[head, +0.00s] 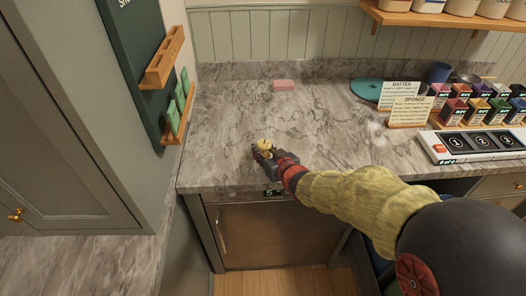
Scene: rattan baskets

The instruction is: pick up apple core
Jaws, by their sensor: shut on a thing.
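The apple core (264,145) is a small yellowish piece at the end of my arm. My gripper (260,153) is dark with red parts and is shut on the apple core. It is over the front part of the grey marble counter (225,125), near the front edge. The gripper hides part of the core, and I cannot tell how far above the counter it is.
A pink block (283,85) lies at the back of the counter. To the right are a teal disc (367,89), two text cards (408,112), several small coloured boxes (480,111) and a white numbered panel (470,145).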

